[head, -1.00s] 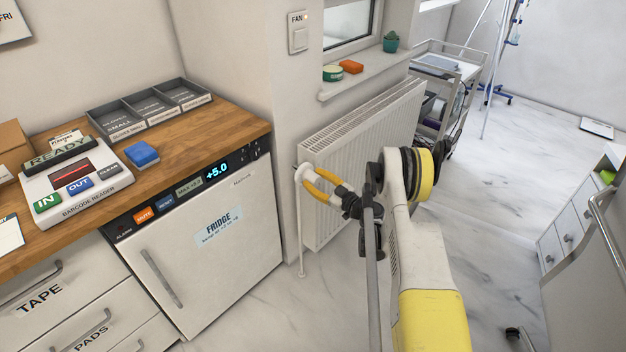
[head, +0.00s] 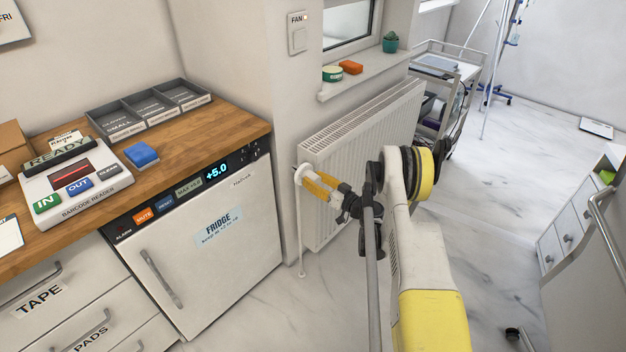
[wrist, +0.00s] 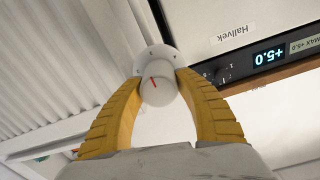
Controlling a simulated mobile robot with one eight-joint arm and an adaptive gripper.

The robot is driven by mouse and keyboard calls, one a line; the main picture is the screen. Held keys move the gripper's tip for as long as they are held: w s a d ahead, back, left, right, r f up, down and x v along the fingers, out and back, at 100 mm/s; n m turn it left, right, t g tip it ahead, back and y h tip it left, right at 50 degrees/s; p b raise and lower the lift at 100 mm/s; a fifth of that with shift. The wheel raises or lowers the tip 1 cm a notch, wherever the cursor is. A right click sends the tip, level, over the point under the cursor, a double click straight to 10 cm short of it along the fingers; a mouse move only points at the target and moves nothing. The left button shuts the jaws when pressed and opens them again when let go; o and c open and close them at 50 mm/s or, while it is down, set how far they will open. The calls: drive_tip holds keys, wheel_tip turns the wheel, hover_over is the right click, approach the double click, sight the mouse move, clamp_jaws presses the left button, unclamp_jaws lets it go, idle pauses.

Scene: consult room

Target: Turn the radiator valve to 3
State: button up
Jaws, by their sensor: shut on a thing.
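The white radiator valve (head: 301,173) sits at the near upper corner of the white radiator (head: 345,165). In the wrist view the round valve knob (wrist: 157,90) shows a red pointer line on its face and a pale collar behind it with small marks; I cannot read the numbers. My gripper (head: 309,180) has yellow fingers closed around the knob from both sides. The fingers also show in the wrist view (wrist: 158,92), one on each side of the knob. In the head view the fingers hide part of the knob.
The fridge (head: 215,240) with a lit display stands just left of the valve, under the wooden counter (head: 225,125). The window sill (head: 365,75) with small items is above the radiator. A metal trolley (head: 450,60) stands beyond the radiator. The floor right of my arm is open.

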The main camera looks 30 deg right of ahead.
sight(313, 174)
drive_tip(key=o, duration=1.2)
wheel_tip(313, 174, up, 10)
drive_tip(key=shift+r, duration=0.1)
